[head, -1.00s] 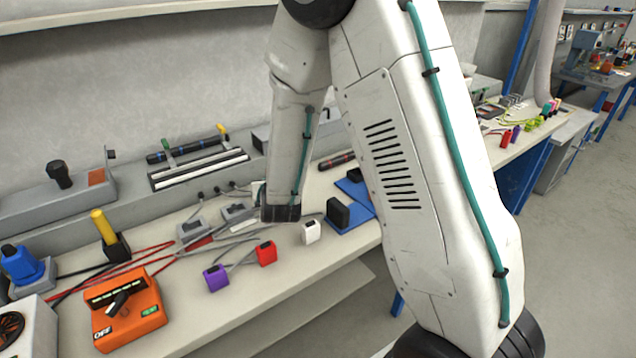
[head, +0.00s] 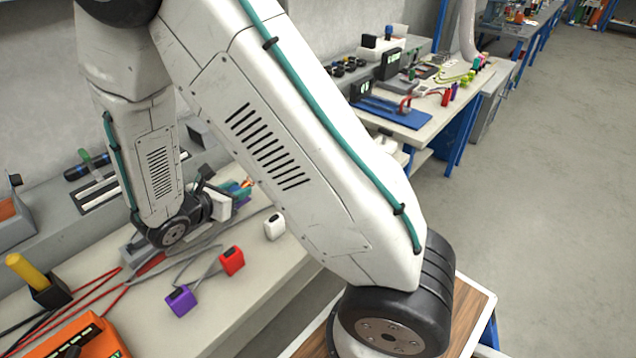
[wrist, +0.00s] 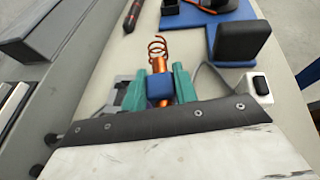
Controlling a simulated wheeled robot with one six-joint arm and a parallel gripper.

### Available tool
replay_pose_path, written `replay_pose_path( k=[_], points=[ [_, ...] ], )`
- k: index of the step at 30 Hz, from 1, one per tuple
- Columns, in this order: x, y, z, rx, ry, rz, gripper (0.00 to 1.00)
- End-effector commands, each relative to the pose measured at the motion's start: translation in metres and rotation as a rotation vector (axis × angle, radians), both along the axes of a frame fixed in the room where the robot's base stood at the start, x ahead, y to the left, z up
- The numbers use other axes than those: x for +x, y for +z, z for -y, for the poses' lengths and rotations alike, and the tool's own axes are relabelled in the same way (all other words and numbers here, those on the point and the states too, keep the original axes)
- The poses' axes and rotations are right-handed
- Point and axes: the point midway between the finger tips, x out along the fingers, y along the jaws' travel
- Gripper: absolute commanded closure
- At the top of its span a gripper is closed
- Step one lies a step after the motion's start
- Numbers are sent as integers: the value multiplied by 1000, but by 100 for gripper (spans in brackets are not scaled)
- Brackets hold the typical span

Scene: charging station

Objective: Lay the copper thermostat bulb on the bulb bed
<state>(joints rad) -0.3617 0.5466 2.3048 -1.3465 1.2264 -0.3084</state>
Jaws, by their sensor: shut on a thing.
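My gripper (wrist: 160,86) has teal fingers shut on a blue block around the copper thermostat bulb (wrist: 160,64). The bulb's copper coil points away from my wrist, up in the wrist view. In the head view my gripper (head: 238,192) is over the bench, left of my large arm link, with a small bit of copper showing at its tip. I cannot pick out the bulb bed for certain. A black upright block (wrist: 240,42) stands on a blue mat (wrist: 262,28) beyond and right of the bulb in the wrist view.
White (head: 275,227), red (head: 232,261) and purple (head: 181,301) connectors stand near the bench's front edge. Red and grey cables lie to their left. A grey ledge (wrist: 62,60) runs along the wall side. My arm link hides part of the bench.

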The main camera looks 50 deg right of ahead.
Motion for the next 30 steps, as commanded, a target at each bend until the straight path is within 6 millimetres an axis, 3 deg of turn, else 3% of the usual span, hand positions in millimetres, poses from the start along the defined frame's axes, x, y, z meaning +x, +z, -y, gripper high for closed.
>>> replay_pose_path(
  k=[4, 9, 24, 30],
  points=[
    [-33, -4, -8, 0, -149, 0, 94],
    [-44, -7, -1, 1, -217, 1, 94],
    [-11, -19, 120, 1, -222, 1, 94],
    [-3, -21, 142, 2, -217, 1, 94]
  ],
)
